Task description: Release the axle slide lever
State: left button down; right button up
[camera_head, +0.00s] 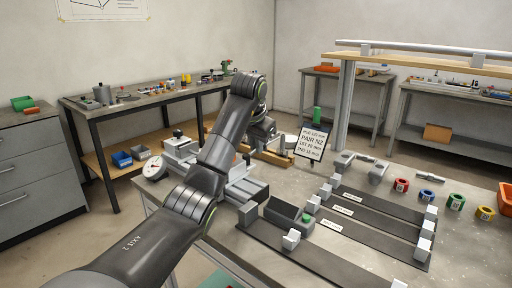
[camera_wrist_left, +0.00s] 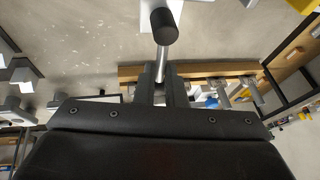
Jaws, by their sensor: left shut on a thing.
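My left gripper (camera_head: 268,138) is at the far side of the metal jig, partly hidden behind my own arm in the head view. In the left wrist view its two dark fingers (camera_wrist_left: 161,88) are shut around a thin silver lever (camera_wrist_left: 162,64). The lever has a black cylindrical knob (camera_wrist_left: 164,27) that stands out beyond the fingertips. In the head view I cannot make out the lever clearly. My right gripper is in neither view.
A dial gauge (camera_head: 153,169) and metal blocks (camera_head: 182,150) stand on the jig left of my arm. A sign (camera_head: 312,142) stands to the right. Dark strips (camera_head: 304,251) with light blocks lie at front right, near coloured rings (camera_head: 401,185). A back bench (camera_head: 140,111) holds small parts.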

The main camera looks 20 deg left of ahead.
pick_arm(q)
jog(key=shift+a+r, duration=0.1)
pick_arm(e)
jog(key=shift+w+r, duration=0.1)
pick_arm(q)
jog(key=c, duration=1.5)
grip_release()
